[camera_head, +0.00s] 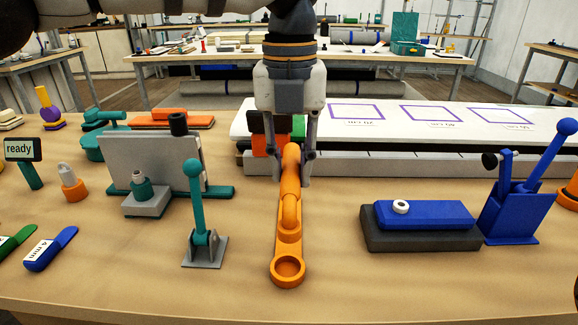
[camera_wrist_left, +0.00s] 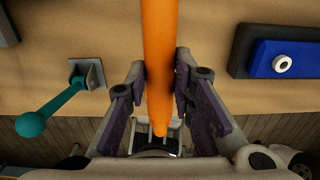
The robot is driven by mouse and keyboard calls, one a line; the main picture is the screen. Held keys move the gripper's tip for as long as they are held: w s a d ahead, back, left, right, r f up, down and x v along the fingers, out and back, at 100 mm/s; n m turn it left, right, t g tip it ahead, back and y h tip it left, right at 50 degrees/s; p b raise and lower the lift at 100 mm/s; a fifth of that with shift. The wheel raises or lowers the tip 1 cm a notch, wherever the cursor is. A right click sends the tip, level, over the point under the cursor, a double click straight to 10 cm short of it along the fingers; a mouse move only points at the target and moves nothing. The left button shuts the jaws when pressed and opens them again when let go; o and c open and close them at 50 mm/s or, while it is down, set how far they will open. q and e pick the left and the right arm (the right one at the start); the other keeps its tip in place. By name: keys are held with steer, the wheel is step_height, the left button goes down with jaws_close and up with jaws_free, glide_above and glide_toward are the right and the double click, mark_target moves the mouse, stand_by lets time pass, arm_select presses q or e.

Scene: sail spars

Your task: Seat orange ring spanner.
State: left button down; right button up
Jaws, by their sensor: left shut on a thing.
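My left gripper (camera_head: 292,178) reaches down over the middle of the bench and is shut on the orange ring spanner (camera_head: 289,215). The spanner's open ring end points toward the front edge of the bench, and its other end is between the fingers. In the left wrist view the orange handle (camera_wrist_left: 159,50) runs between the two fingers (camera_wrist_left: 160,92); its ring is out of that picture. I cannot tell whether the spanner touches the bench. My right gripper is not in view.
A teal lever on a grey plate (camera_head: 204,251) stands left of the spanner. A grey upright panel (camera_head: 150,160) with a small teal-topped block is behind it. A blue block with a white ring (camera_head: 425,214) and a blue lever stand (camera_head: 515,215) are right. Bench front is clear.

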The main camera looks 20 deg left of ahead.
arm_select(q)
steer(key=shift+s+r, duration=0.15)
steer(key=shift+s, duration=0.35)
steer(key=shift+r, duration=0.15)
steer(key=shift+p, duration=0.45)
steer(key=shift+w+f, duration=0.15)
steer(key=shift+f, duration=2.35)
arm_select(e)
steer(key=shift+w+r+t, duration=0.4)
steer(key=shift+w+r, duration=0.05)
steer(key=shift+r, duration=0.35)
arm_select(q)
steer(key=shift+p, duration=0.35)
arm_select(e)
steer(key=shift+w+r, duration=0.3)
arm_select(q)
steer(key=shift+r, duration=0.1)
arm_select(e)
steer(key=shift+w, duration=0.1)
